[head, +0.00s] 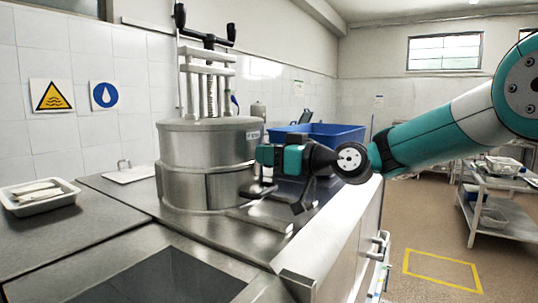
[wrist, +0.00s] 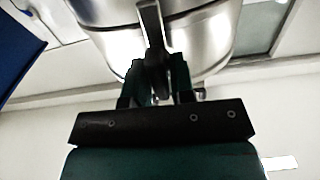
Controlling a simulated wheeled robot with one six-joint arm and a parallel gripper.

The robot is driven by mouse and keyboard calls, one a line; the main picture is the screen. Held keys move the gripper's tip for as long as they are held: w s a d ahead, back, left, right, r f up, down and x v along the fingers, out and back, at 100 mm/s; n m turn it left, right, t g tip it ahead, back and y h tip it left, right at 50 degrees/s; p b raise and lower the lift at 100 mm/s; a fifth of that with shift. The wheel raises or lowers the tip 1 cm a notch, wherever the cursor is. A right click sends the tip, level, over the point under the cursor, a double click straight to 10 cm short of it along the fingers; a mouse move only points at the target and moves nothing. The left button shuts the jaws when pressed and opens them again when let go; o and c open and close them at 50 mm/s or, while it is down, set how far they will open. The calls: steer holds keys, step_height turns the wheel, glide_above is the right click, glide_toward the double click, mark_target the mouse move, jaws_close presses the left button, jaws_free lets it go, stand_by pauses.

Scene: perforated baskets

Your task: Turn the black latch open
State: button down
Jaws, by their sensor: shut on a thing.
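The steel press drum (head: 200,150) stands on the steel counter, with a black-handled screw on top. My gripper (head: 262,156) is level with the drum's right side, reaching in from the right. In the wrist view my gripper's fingers (wrist: 158,78) are shut around the lower end of the dark latch (wrist: 151,28), a narrow lever in front of the shiny drum wall (wrist: 205,35). In the head view I cannot clearly separate the latch from the gripper. The latch's pivot is hard to make out.
A blue basket (head: 345,133) stands behind my gripper. A white tray (head: 40,196) lies on the left counter, and a sunken basin (head: 165,280) is at the front. A shelf cart (head: 498,205) stands to the right. The floor by the yellow marking (head: 440,270) is clear.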

steer(key=m+b, duration=0.1)
steer(key=m, duration=0.3)
steer(key=shift+w, duration=0.1)
steer(key=m, duration=0.4)
steer(key=shift+d+m, duration=0.1)
steer(key=shift+m, duration=0.3)
steer(key=m+p, duration=0.1)
steer(key=m, duration=0.4)
steer(key=shift+w, duration=0.15)
steer(key=shift+d+f+m+p, duration=0.15)
steer(key=shift+m+p, duration=0.6)
steer(key=shift+m, duration=1.05)
steer(key=c, duration=1.1)
jaws_free()
steer(key=shift+f, duration=0.1)
